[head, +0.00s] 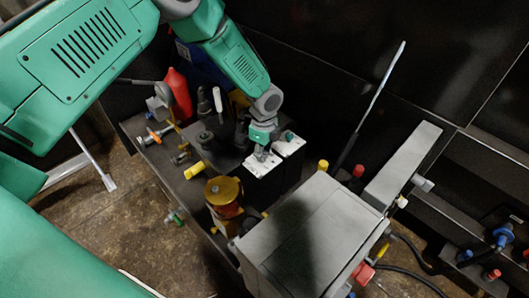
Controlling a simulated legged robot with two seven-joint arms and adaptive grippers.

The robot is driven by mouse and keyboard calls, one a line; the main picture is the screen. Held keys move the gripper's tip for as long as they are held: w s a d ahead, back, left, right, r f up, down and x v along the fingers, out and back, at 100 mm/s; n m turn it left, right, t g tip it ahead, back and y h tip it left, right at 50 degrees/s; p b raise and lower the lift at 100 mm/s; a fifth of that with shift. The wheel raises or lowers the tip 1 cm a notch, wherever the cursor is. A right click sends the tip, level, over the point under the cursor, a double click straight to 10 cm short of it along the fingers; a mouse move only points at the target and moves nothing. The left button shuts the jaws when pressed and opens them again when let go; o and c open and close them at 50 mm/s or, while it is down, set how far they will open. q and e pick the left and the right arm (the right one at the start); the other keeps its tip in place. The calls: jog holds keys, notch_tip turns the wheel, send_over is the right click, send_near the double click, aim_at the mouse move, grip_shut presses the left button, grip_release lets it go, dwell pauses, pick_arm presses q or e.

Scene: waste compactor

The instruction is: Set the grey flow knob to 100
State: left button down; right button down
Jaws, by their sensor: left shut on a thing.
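My left arm comes in from the left and reaches down to the compactor's pump unit. My left gripper (262,153) points down at the top of a dark block with two pale grey-white top plates (288,146). It is shut on a small part there, which I take to be the grey flow knob. The fingers mostly hide that part, and I cannot read its setting or any scale. My right gripper is not in view.
A gold-topped cylinder (223,191), a yellow handle (194,170) and a red bottle (179,95) stand close by. A large grey box (315,235) is at the lower right. A thin pale rod (380,90) rises behind. Brown floor (110,225) lies open at the lower left.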

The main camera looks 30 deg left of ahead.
aim_at(264, 152)
pick_arm(q)
jog(key=m, duration=0.5)
jog(key=shift+w+a+r+m, duration=0.15)
jog(key=shift+w+r+m, duration=0.15)
jog(key=shift+w, duration=0.05)
jog(key=m, duration=0.4)
jog(key=shift+m, duration=0.7)
jog(key=c, duration=1.4)
grip_release()
jog(key=shift+o, duration=0.5)
jog(key=shift+s+f, duration=0.15)
jog(key=shift+s, duration=0.05)
notch_tip(264, 152, up, 12)
